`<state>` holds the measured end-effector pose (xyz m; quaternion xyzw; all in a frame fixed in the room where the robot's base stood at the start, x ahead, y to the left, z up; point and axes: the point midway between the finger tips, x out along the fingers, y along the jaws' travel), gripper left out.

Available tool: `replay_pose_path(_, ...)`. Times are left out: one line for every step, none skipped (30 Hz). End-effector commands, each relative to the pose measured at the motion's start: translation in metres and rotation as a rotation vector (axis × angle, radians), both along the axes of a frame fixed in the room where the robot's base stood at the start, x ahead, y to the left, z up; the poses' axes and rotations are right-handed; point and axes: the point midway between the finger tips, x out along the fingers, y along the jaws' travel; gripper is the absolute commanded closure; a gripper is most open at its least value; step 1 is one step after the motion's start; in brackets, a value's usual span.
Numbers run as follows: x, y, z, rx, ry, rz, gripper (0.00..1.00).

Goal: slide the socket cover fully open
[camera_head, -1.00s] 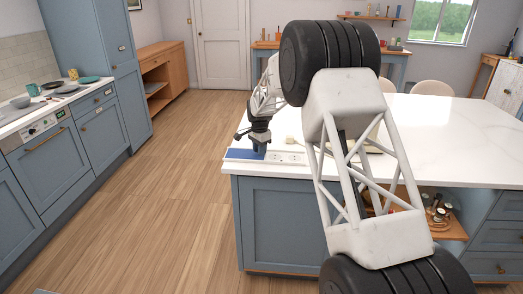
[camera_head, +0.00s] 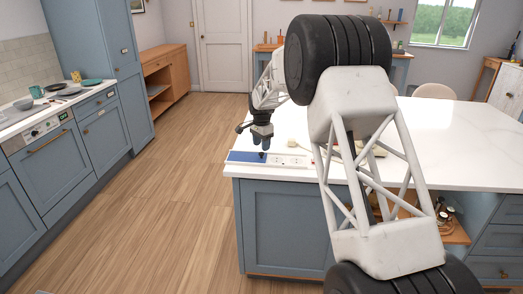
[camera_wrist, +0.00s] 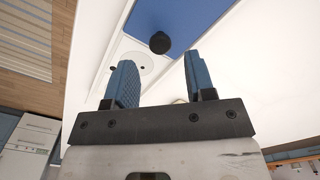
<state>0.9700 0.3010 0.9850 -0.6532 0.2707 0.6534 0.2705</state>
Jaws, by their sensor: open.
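The socket strip (camera_head: 290,160) lies along the near left edge of the white island top. Its blue cover (camera_head: 240,157) lies over the left part, and pale sockets show uncovered to its right. The cover fills the top of the wrist view (camera_wrist: 215,25), with a round black knob (camera_wrist: 160,43) near its edge. A pale round socket (camera_wrist: 130,68) shows beside it, partly behind a finger. My gripper (camera_head: 262,138) is above the knob end of the cover. In the wrist view my gripper (camera_wrist: 158,62) is open, its two blue fingers apart and empty, with the knob beyond the gap.
A small pale object (camera_head: 292,142) stands on the island top behind the strip. My arm hides part of the worktop to the right. The wooden floor (camera_head: 170,220) left of the island is clear.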

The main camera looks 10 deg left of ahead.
Motion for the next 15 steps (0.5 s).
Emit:
replay_pose_path(0.000, 0.000, 0.007, 0.001, -0.001, 0.000, 0.50)
replay_pose_path(0.000, 0.000, 0.011, 0.001, -0.001, 0.000, 0.50)
replay_pose_path(0.000, 0.000, 0.016, 0.000, -0.001, 0.000, 0.50)
replay_pose_path(0.000, 0.000, 0.019, 0.001, -0.002, 0.000, 0.50)
replay_pose_path(0.000, 0.000, 0.022, 0.001, -0.002, 0.000, 0.50)
replay_pose_path(0.000, 0.000, 0.026, 0.000, -0.001, 0.000, 0.50)
replay_pose_path(0.000, 0.000, 0.028, 0.000, -0.001, 0.000, 0.50)
replay_pose_path(0.000, 0.000, 0.030, 0.001, -0.001, 0.000, 0.50)
replay_pose_path(0.000, 0.000, 0.032, 0.001, -0.001, 0.000, 0.50)
replay_pose_path(0.000, 0.000, 0.033, 0.001, -0.001, 0.000, 0.50)
replay_pose_path(0.000, 0.000, 0.034, 0.001, -0.001, 0.000, 0.50)
replay_pose_path(0.000, 0.000, 0.035, 0.001, -0.001, 0.000, 0.50)
replay_pose_path(0.000, 0.000, 0.035, 0.001, -0.001, 0.000, 0.50)
replay_pose_path(0.000, 0.000, 0.035, 0.001, -0.001, 0.000, 0.50)
replay_pose_path(0.000, 0.000, 0.035, 0.001, -0.001, 0.000, 0.50)
